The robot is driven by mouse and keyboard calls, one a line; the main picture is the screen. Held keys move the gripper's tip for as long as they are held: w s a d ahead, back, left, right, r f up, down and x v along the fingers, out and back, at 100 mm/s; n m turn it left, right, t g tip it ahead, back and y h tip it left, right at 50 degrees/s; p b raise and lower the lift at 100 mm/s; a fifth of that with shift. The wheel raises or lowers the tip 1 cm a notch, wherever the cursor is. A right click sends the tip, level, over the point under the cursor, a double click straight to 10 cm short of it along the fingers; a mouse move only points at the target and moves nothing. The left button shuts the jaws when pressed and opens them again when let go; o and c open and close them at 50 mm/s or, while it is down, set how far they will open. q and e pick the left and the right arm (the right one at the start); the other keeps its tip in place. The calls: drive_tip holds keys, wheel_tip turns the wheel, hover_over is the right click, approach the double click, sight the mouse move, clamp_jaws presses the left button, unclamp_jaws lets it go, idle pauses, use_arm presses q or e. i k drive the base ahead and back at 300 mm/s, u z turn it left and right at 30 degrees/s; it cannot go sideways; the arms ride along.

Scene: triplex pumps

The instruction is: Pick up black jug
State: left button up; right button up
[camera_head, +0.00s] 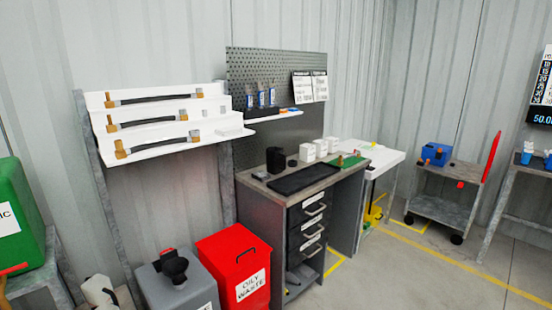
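A black upright vessel (275,160), which looks like the black jug, stands on the top of the grey workbench (262,183) near its back left corner. It is small in this view and I cannot make out a handle or spout. A smaller dark item (292,162) is just to its right. A black tray (302,179) lies in front of it on the bench top. Neither of my grippers shows in this view.
A red oily waste bin (232,268) and a grey container (178,285) with a black funnel-like top (174,264) stand left of the bench. White boxes (320,148) stand on the bench. A wheeled cart (443,195) is at right. Floor at right is clear.

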sight(276, 160)
drive_tip(key=z, duration=0.3)
drive_tip(key=i, duration=1.5)
drive_tip(key=u, duration=0.55)
